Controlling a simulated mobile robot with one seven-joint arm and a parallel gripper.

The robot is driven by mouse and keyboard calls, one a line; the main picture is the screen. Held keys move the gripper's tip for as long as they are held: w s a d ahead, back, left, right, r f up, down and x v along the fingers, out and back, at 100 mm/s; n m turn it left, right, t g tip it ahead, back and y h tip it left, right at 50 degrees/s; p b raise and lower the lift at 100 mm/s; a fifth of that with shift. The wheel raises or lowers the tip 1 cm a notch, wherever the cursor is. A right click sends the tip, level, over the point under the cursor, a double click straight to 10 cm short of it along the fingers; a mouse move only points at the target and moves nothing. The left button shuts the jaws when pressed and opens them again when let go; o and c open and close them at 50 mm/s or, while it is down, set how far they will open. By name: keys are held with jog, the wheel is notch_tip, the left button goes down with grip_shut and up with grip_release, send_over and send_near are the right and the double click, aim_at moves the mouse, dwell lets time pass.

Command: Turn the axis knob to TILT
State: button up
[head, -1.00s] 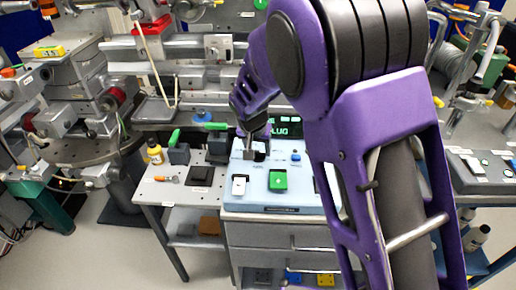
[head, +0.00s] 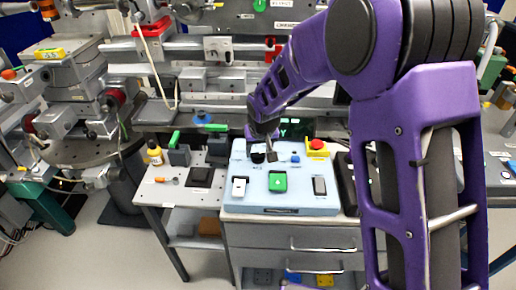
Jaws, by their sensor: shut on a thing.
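The pale blue control panel (head: 305,203) sits on top of a grey drawer cabinet in the head view. The dark axis knob (head: 257,157) is at the panel's back left, above a small printed label. It is partly hidden, and I cannot read which way it points. My gripper (head: 268,154) reaches down to the knob from above and is shut on it; the fingertips are small and partly covered by my arm. A dark display (head: 293,128) behind the panel shows green text, of which a "Y" is readable; my arm hides part of it.
The panel also carries a green button (head: 278,182), a white switch (head: 239,186), a grey switch (head: 319,186), a small blue knob (head: 295,158) and a red emergency button (head: 317,145). A side table with a yellow bottle (head: 155,153) stands left. Beamline rails run behind.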

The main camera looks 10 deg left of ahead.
jog(key=n+y+p, duration=0.1)
jog(key=n, duration=0.1)
jog(key=n+g+p, duration=0.1)
jog(key=n+p, duration=0.1)
jog(key=n, duration=0.1)
jog(key=shift+w+d+r+n+y+p, duration=0.2)
jog(key=shift+n+y+p, duration=0.1)
jog(key=shift+y, duration=0.1)
jog(key=n+g+p, duration=0.1)
jog(key=n, duration=0.1)
jog(key=n+g+y+p, duration=0.1)
jog(key=n+p, duration=0.1)
jog(key=n, duration=0.1)
jog(key=shift+f+n, duration=0.15)
jog(key=shift+n, duration=0.15)
jog(key=shift+g, duration=0.3)
jog(key=o, duration=1.4)
jog(key=shift+c, duration=0.2)
jog(key=w+p+v, duration=0.1)
jog(key=v, duration=1.6)
jog(key=shift+s, duration=0.5)
